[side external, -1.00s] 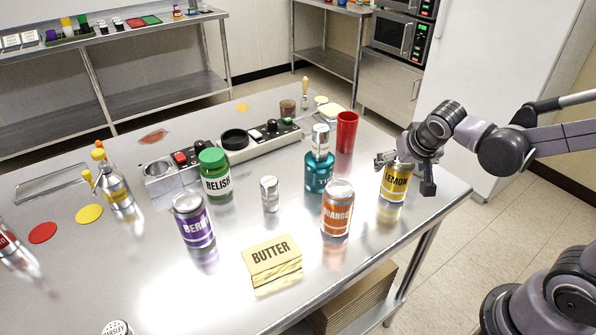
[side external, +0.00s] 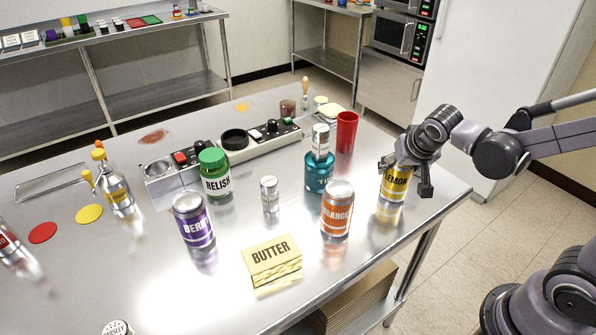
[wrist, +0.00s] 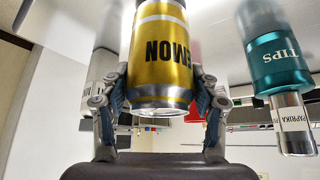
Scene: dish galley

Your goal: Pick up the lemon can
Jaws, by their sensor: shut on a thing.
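The lemon can (side external: 394,185) is yellow with a silver rim and stands upright near the right edge of the steel table. In the wrist view the lemon can (wrist: 160,55) sits between both fingers, its label upside down. My gripper (side external: 405,175) is around the can from above and the right. In the wrist view my gripper (wrist: 158,95) has a finger against each side of the can, shut on it. The can's top is partly hidden by the gripper in the side view. I cannot tell whether its base is clear of the table.
A teal tips jar (side external: 319,173) with a paprika shaker (side external: 320,138) on top stands left of the can. A red cup (side external: 346,132) is behind, and an orange can (side external: 337,210) is in front left. The table's right edge (side external: 452,205) is close.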

